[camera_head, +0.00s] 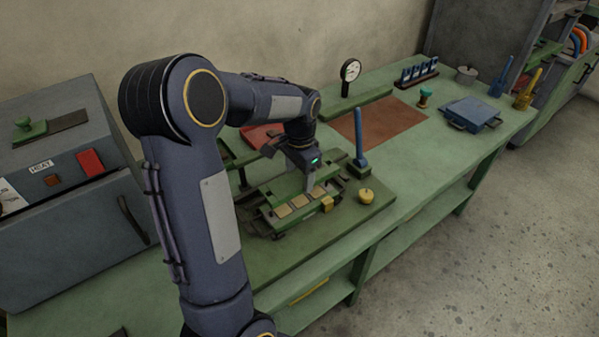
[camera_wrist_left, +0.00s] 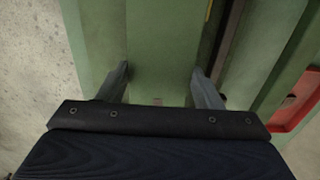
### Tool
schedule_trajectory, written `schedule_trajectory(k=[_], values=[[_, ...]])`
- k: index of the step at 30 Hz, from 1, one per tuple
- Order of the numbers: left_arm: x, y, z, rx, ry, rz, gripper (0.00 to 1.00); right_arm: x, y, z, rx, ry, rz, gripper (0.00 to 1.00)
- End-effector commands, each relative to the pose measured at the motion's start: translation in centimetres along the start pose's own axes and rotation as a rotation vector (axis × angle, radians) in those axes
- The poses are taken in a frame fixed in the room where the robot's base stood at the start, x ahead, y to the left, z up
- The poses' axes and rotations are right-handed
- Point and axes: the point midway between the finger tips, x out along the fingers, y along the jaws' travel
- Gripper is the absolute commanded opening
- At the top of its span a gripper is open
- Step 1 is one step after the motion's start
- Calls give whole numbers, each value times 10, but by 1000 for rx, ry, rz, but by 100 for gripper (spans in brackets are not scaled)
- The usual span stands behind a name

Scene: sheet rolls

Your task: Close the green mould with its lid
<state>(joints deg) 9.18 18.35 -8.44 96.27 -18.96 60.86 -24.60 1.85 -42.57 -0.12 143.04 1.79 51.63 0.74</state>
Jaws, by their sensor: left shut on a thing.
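The green mould (camera_head: 273,213) sits on the bench in the head view, its cavities showing several tan squares. My left gripper (camera_head: 311,188) is low over the mould, pointing down. In the left wrist view my left gripper (camera_wrist_left: 161,74) has one finger on each side of a flat green piece (camera_wrist_left: 160,45) and is shut on it. This piece looks like the lid; in the head view a green strip (camera_head: 287,184) behind the squares may be the same lid. The wrist and fingers partly hide it, so I cannot tell its exact seating. My right gripper is not in view.
A blue upright lever (camera_head: 360,140) and a yellow knob (camera_head: 366,196) stand right of the mould. A dial gauge (camera_head: 350,71) is behind. A grey heater box (camera_head: 60,220) stands left. A blue tray (camera_head: 469,112) lies farther right; the bench between is mostly clear.

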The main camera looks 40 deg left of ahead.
Motion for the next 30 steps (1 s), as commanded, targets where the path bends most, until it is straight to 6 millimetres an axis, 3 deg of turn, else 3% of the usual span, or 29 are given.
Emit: schedule_trajectory(k=[21,30], values=[[53,0,0,0,2,-1,10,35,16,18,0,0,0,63],[66,0,-1,0,2,-2,10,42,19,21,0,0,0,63]])
